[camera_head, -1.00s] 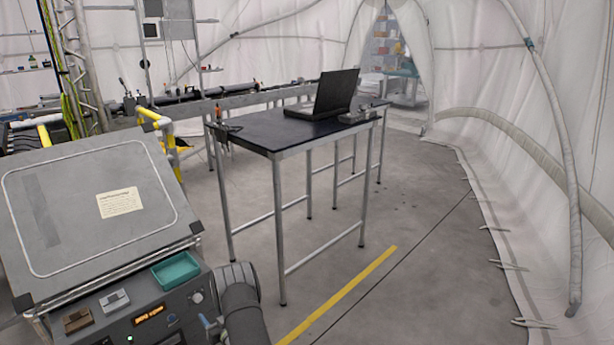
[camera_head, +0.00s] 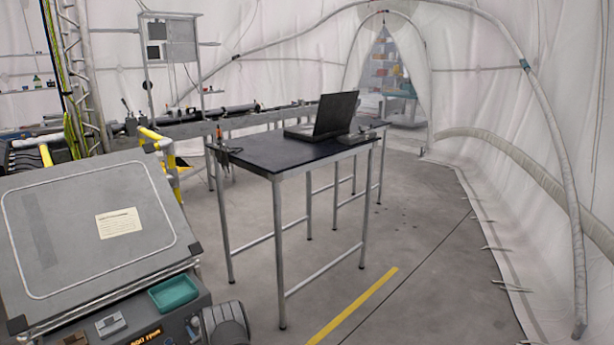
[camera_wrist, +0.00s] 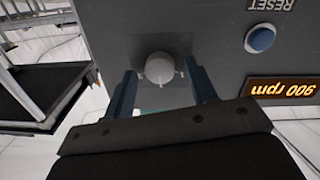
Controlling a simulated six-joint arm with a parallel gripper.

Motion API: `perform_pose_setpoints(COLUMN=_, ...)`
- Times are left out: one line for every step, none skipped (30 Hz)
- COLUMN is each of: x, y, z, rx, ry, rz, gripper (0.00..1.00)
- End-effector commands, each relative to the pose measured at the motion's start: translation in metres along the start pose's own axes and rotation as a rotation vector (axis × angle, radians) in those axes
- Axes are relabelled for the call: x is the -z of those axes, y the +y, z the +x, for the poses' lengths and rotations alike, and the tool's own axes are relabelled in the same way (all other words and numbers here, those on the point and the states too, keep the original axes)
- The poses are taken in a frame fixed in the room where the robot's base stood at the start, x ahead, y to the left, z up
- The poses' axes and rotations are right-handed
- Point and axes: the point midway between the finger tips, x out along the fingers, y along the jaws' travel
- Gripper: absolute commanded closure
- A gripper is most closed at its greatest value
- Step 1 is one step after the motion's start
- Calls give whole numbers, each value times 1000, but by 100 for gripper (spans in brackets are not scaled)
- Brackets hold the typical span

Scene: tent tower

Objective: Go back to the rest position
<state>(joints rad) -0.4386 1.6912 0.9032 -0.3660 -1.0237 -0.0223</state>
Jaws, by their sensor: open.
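My gripper (camera_wrist: 163,84) shows in the wrist view with its two blue-grey fingers apart. A round whitish knob (camera_wrist: 160,68) on a grey panel (camera_wrist: 200,25) appears between the fingertips. I cannot tell whether either finger touches it. A blue button (camera_wrist: 261,38) beside the word RESET and an orange display (camera_wrist: 282,88) reading 900 rpm sit to the right. The text is upside down. In the head view, the grey console (camera_head: 70,255) is at the lower left, its front cut off by the frame. My gripper is not visible there.
A teal tray (camera_head: 174,293) sits on the console. A dark-topped table (camera_head: 262,153) with metal legs stands at the middle, bearing an open laptop (camera_head: 331,115). Yellow railing (camera_head: 165,150) stands behind the console. Open floor (camera_head: 420,240) with a yellow stripe lies to the right.

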Motion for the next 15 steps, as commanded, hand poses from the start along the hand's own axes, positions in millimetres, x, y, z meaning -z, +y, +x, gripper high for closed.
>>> perform_pose_setpoints(x=0, y=0, z=0, rx=-1, ry=1, rz=-35, gripper=48)
perform_pose_setpoints(x=0, y=0, z=0, rx=-2, ry=2, rz=-59, gripper=48)
perform_pose_setpoints(x=0, y=0, z=0, rx=-3, ry=3, rz=-91, gripper=48)
perform_pose_setpoints(x=0, y=0, z=0, rx=-4, ry=4, rz=-115, gripper=48)
perform_pose_setpoints(x=0, y=0, z=0, rx=-5, ry=4, rz=-138, gripper=48)
perform_pose_setpoints(x=0, y=0, z=0, rx=-6, ry=5, rz=-171, gripper=48)
perform_pose_setpoints(x=0, y=-1, z=0, rx=-7, ry=6, rz=-195, gripper=48)
perform_pose_setpoints(x=0, y=-1, z=0, rx=-7, ry=7, rz=-219, gripper=48)
perform_pose_setpoints(x=0, y=-1, z=0, rx=-9, ry=8, rz=-251, gripper=48)
perform_pose_setpoints(x=0, y=-1, z=0, rx=-9, ry=9, rz=-276, gripper=48)
perform_pose_setpoints(x=0, y=-1, z=0, rx=-10, ry=10, rz=-299, gripper=48)
perform_pose_setpoints(x=0, y=-1, z=0, rx=-11, ry=11, rz=-332, gripper=48)
perform_pose_setpoints(x=0, y=-1, z=0, rx=-12, ry=12, rz=-355, gripper=48)
perform_pose_setpoints(x=0, y=-1, z=0, rx=-13, ry=12, rz=-380, gripper=48)
perform_pose_setpoints(x=0, y=-1, z=0, rx=-14, ry=13, rz=-412, gripper=48)
